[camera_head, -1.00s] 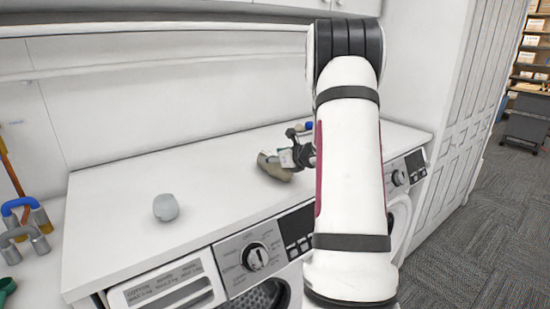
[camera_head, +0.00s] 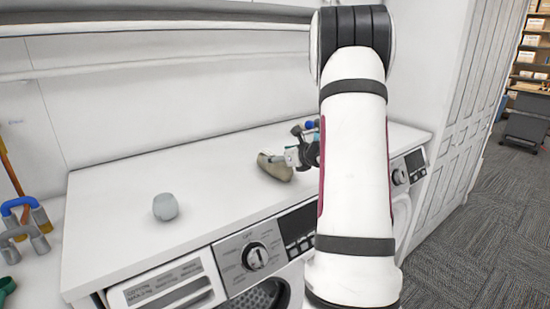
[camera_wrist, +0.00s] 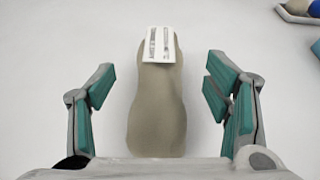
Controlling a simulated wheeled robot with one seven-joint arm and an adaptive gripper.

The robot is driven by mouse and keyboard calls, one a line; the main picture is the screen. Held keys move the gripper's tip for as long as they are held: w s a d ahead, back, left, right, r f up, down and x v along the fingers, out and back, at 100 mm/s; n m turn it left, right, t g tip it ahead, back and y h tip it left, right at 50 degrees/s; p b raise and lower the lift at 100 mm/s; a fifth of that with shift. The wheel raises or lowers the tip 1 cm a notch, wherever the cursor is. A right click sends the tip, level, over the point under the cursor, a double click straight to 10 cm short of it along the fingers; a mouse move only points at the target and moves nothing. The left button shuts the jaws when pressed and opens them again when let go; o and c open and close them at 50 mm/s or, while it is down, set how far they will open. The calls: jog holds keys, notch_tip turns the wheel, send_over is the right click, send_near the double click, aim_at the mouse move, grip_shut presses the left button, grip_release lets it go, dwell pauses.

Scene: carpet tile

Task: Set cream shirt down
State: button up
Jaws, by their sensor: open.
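The cream shirt (camera_head: 275,167) is a small beige bundle lying on the white countertop (camera_head: 120,225) above the washing machines. In the wrist view the shirt (camera_wrist: 157,105) lies between the fingers, with a white printed tag at its far end. My gripper (camera_wrist: 160,100) is open, its teal-padded fingers standing apart from the shirt on both sides. In the head view my gripper (camera_head: 293,157) is at the right side of the shirt, partly hidden by my arm.
A light grey rounded object (camera_head: 165,207) sits on the counter to the left. A tray with round items (camera_wrist: 299,10) shows at the top right of the wrist view. Tools with blue and grey handles (camera_head: 25,220) are at the far left. The counter between is clear.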

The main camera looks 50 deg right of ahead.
jog(key=v, duration=0.9)
jog(key=w+a+r+m+g+h, duration=0.2)
jog(key=w+a+r+m+h, duration=0.2)
jog(key=a+r+m, duration=0.75)
jog(key=s+a+f+m+g+y, duration=0.2)
jog(key=s+a+m, duration=0.5)
jog(key=a, duration=0.3)
jog(key=s+a+f+m+g+y, duration=0.2)
jog(key=s+a+m, duration=0.5)
jog(key=a, duration=0.4)
jog(key=s+a+f+m+g+y, duration=0.2)
jog(key=s+a+m, duration=0.5)
jog(key=a, duration=0.4)
jog(key=shift+s+m+y, duration=0.2)
jog(key=shift+m+y, duration=0.25)
jog(key=shift+y, duration=0.05)
